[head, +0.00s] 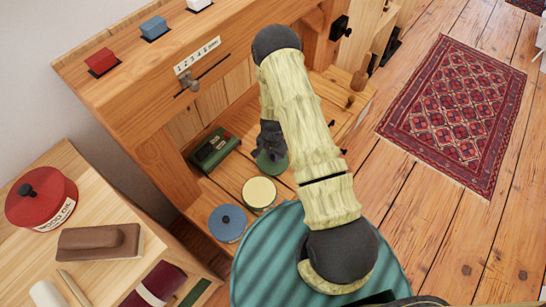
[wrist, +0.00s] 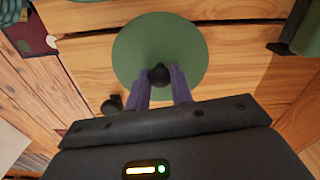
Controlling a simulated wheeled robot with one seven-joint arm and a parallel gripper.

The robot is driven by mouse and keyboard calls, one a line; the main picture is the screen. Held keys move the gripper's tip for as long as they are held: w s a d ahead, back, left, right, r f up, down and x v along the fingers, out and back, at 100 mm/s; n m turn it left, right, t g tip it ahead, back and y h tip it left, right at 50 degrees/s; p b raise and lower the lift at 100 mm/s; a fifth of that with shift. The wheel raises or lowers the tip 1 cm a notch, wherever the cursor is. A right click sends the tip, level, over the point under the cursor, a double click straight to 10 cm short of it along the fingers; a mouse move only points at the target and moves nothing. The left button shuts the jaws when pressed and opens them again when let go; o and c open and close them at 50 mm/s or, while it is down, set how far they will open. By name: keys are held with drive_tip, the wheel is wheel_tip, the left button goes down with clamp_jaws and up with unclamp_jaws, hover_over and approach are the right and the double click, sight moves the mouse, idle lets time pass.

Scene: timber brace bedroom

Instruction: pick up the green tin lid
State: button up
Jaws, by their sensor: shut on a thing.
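The green tin lid (wrist: 160,42) is a round, flat green disc with a dark knob (wrist: 159,75) at its middle. In the wrist view my gripper (wrist: 160,82) is shut on that knob, one finger on each side. In the head view the lid (head: 271,163) shows partly behind my arm, under my gripper (head: 268,152), in the lower bay of the wooden bench. Whether it touches the boards below or is slightly raised, I cannot tell.
A blue lid (head: 228,223) and a cream round tin (head: 259,193) lie close by on the boards. A dark green box (head: 213,148) stands left of my gripper. A red tin (head: 41,198) and a brown block (head: 98,242) sit on the left table. A patterned rug (head: 458,112) lies right.

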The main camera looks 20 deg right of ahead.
sight(273, 156)
wheel_tip(273, 156, up, 9)
drive_tip(key=shift+f+p, duration=0.1)
drive_tip(key=shift+p, duration=0.85)
wheel_tip(273, 156, up, 13)
drive_tip(key=w+n, duration=0.2)
drive_tip(key=n, duration=0.7)
drive_tip(key=shift+w, duration=0.15)
